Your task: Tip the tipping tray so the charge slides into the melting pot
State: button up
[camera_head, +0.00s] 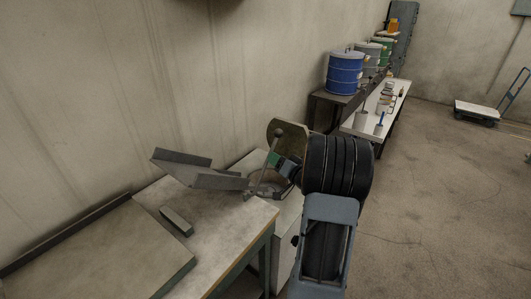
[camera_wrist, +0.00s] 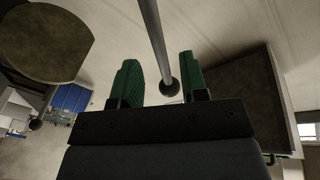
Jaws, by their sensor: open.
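The tipping tray (camera_head: 220,182), a grey trough with raised sides, stands tilted at the table's far corner. A thin lever (camera_head: 266,160) with a dark ball knob rises at its right end. My gripper (camera_head: 284,165) is beside the lever, its green fingers open. In the wrist view the lever (camera_wrist: 153,35) runs down between the open fingers (camera_wrist: 158,82), its ball near the fingertips; neither finger clearly touches it. A brown round lid (camera_head: 293,132) stands raised behind, over what seems the melting pot (camera_head: 265,191), mostly hidden by my arm. I cannot make out the charge in the tray.
A grey bar (camera_head: 177,221) lies on the table (camera_head: 215,238) in front of the tray. A wall runs close behind. A blue drum (camera_head: 345,72) and a white bench (camera_head: 384,108) stand farther back. The floor at right is free up to a trolley (camera_head: 477,109).

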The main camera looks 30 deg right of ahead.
jog(key=w, duration=0.6)
jog(key=shift+a+p, duration=0.3)
grip_shut()
